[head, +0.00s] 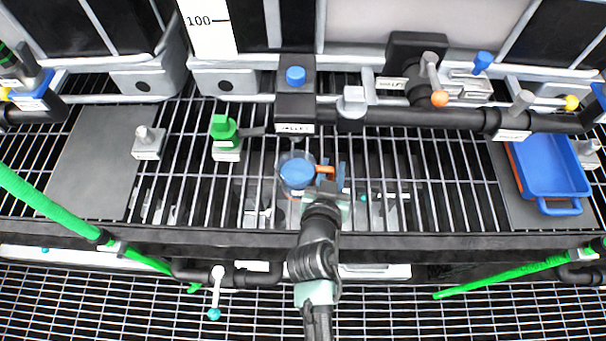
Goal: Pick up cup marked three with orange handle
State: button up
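A round cup (297,173) with a blue top or contents sits over the grating near the middle of the head view. Its short orange handle (325,170) points right. Any number on the cup is not readable. My gripper (332,183) is just right of and nearer than the cup, right beside the orange handle. A small blue part (341,173) shows close to the gripper. The fingers are small and partly hidden by my wrist, so I cannot tell if they are open, or if they touch the handle.
A black pipe (400,118) with valves runs along the back. A green-handled fitting (224,131) stands left of the cup. A blue tray (552,165) sits at the right, and a bare dark plate (95,160) lies at the left. Green hoses (50,205) cross the front corners.

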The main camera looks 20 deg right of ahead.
jog(key=shift+x, duration=0.8)
grip_shut()
jog(key=shift+r, duration=0.1)
dwell(0.8)
